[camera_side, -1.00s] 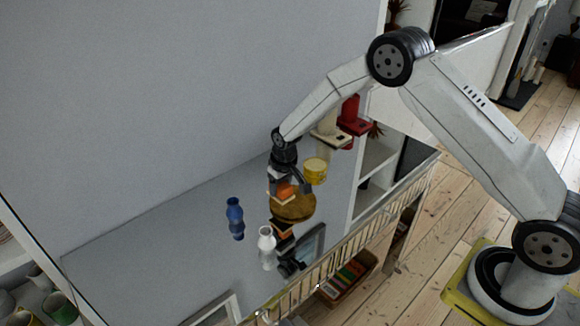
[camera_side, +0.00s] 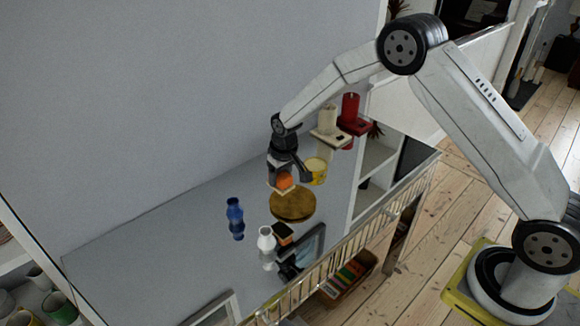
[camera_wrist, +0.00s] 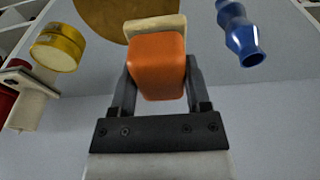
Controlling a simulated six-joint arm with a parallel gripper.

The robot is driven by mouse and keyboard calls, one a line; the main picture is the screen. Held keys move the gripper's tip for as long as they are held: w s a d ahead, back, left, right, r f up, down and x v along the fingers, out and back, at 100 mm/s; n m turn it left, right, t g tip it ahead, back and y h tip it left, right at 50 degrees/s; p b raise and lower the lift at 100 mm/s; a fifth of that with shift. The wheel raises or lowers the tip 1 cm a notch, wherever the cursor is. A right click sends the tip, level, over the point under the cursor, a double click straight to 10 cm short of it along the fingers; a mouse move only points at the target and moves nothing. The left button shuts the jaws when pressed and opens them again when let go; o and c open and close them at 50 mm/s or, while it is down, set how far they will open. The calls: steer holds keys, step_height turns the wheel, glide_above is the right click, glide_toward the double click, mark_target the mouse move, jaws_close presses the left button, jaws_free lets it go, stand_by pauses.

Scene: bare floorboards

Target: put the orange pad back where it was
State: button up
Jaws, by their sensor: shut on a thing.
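The orange pad (camera_side: 285,181) is held between the fingers of my gripper (camera_side: 286,176), which is shut on it. In the wrist view the orange pad (camera_wrist: 158,68) fills the gap between both fingers, and a beige layer (camera_wrist: 154,26) shows at its far end. The beige layer hangs with the pad in the side view too. The pad appears held above the table, close to the far-left edge of a round wooden board (camera_side: 293,209). The exact height, and whether it is over the board, are hard to tell.
A yellow tin (camera_side: 316,172) stands close to the right of my gripper. A blue vase (camera_side: 235,218) and a white vase (camera_side: 266,244) stand on the grey tabletop (camera_side: 160,262). A small dark box (camera_side: 282,234) and a dark frame lie nearer. Cream and red items are farther right.

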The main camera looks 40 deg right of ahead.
steer(key=s+d+r+m, duration=0.2)
steer(key=s+d, duration=0.6)
steer(key=s, duration=0.3)
steer(key=s+d+r+m, duration=0.2)
steer(key=s+d, duration=0.6)
steer(key=s, duration=0.2)
steer(key=shift+s+m+h, duration=0.3)
steer(key=shift+s+h, duration=0.05)
steer(key=shift+h, duration=0.05)
steer(key=shift+w, duration=0.1)
steer(key=w+d+f, duration=0.1)
steer(key=w+f, duration=0.1)
steer(key=w, duration=0.2)
steer(key=w+d+f, duration=0.1)
steer(key=w+f, duration=0.2)
steer(key=w, duration=0.1)
steer(key=w+d+f, duration=0.1)
steer(key=w+f, duration=0.2)
steer(key=shift+w+d, duration=0.35)
steer(key=shift+w, duration=0.05)
steer(key=shift+w+d+f, duration=0.15)
steer(key=shift+w+f, duration=0.3)
steer(key=shift+f, duration=0.1)
steer(key=shift+f, duration=0.15)
